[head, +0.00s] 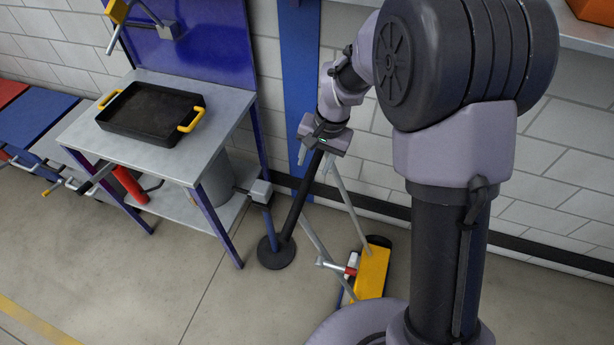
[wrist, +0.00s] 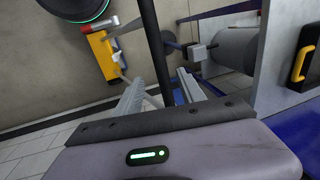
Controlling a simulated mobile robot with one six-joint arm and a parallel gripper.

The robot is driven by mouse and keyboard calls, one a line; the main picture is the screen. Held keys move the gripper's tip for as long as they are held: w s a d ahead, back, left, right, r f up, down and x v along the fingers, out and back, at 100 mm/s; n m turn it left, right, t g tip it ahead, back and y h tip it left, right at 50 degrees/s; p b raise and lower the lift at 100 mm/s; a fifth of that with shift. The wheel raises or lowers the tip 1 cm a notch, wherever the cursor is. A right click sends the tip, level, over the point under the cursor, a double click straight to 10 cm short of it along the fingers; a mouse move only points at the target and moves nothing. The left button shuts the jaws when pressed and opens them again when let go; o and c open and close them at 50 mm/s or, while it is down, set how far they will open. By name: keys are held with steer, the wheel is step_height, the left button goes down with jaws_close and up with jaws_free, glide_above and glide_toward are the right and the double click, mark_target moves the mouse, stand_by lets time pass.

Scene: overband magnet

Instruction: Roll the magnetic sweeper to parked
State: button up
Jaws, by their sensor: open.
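The magnetic sweeper seems to be the yellow housing (head: 372,272) with a red part, on the floor near the wall. Pale rods rise from around it. It also shows in the wrist view (wrist: 103,58) at the upper left. My gripper (head: 316,162) is above it and to its left, near the wall, pointing down with its fingers apart. A dark pole (head: 294,208) runs below the gripper; in the wrist view the pole (wrist: 155,50) passes between the fingers. I cannot tell whether they touch it. How the pole joins the sweeper is unclear.
A metal workbench (head: 228,99) stands at left with a black tray (head: 150,113) on it. A black round base (head: 277,254) with a blue post (head: 269,222) stands beside the bench. A block wall closes the back. Floor at the front left is clear.

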mark_target(308, 181)
steer(key=f+b, duration=0.1)
steer(key=f, duration=0.2)
steer(key=a+f+b, duration=0.1)
steer(key=f, duration=0.1)
steer(key=f+b, duration=0.1)
steer(key=f, duration=0.2)
steer(key=shift+w+a+f, duration=0.3)
steer(key=shift+f, duration=0.05)
jaws_close()
stand_by(0.8)
